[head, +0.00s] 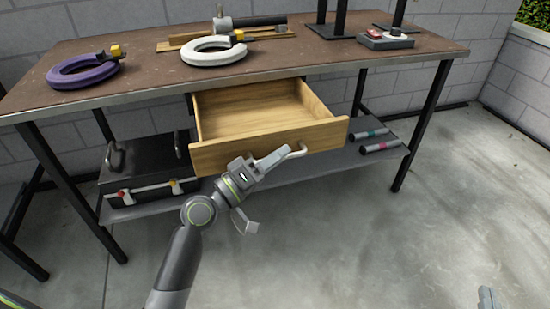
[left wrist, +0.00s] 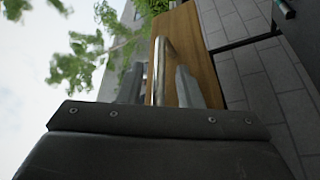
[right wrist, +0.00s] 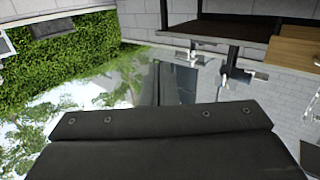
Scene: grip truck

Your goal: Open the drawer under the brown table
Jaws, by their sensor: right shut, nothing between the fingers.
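The wooden drawer (head: 262,112) under the brown table (head: 150,55) stands pulled out, and its inside looks empty. Its metal handle (head: 297,152) is on the front panel. My left gripper (head: 266,188) is at the drawer front with its fingers spread, one near the handle and the other lower. In the left wrist view the handle (left wrist: 160,70) appears between the two fingers, with gaps on both sides. My right gripper (right wrist: 158,85) is shut and empty, away from the drawer; a bit of it shows at the lower right of the head view (head: 488,298).
A purple ring (head: 83,72) and a white ring (head: 212,50) lie on the tabletop. A black case (head: 145,165) and small cylinders (head: 378,145) sit on the lower shelf (head: 240,185). Table legs (head: 425,125) flank the drawer. The floor in front is clear.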

